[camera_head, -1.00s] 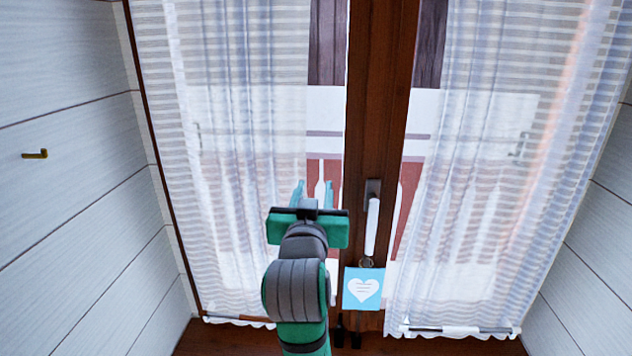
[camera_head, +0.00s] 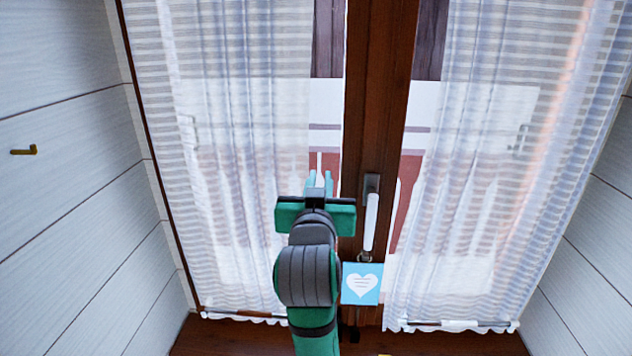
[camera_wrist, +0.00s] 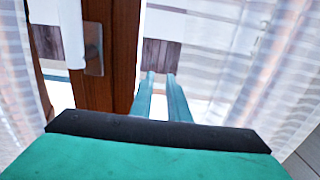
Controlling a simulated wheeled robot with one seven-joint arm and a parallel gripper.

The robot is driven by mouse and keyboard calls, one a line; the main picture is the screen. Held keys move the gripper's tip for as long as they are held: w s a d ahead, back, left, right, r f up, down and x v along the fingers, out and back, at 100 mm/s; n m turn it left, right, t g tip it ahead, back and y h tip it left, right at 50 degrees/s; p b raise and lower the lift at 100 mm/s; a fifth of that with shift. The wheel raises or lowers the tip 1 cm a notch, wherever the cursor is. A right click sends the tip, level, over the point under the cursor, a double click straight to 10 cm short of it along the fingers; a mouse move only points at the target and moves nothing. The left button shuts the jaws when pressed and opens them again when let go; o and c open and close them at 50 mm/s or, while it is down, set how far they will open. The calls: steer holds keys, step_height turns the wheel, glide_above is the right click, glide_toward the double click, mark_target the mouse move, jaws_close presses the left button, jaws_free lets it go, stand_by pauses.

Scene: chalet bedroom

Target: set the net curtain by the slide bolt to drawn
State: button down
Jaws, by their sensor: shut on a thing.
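The left net curtain (camera_head: 235,130) is sheer, white and striped, and hangs over the left window pane. Its inner edge stops short of the dark wooden middle post, leaving a bare strip of glass. My gripper (camera_head: 319,182) is at this inner edge, left of the door handle, shut on the curtain; the pinched cloth itself is hard to make out. In the wrist view the two teal fingers (camera_wrist: 160,78) are close together beside the curtain (camera_wrist: 225,60). A small dark fitting (camera_head: 347,334) is low on the post; I cannot tell if it is the slide bolt.
A white handle (camera_head: 371,220) and a blue heart tag (camera_head: 362,284) stand out from the middle post (camera_head: 385,100), just right of my gripper. A right net curtain (camera_head: 500,180) hangs beyond it. A brass hook (camera_head: 23,150) is on the left wall.

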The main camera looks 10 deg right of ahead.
steer(key=shift+s+d, duration=0.2)
steer(key=shift+d, duration=1.05)
steer(key=c, duration=1.7)
jaws_free()
steer(key=shift+d, duration=0.15)
steer(key=shift+a, duration=0.25)
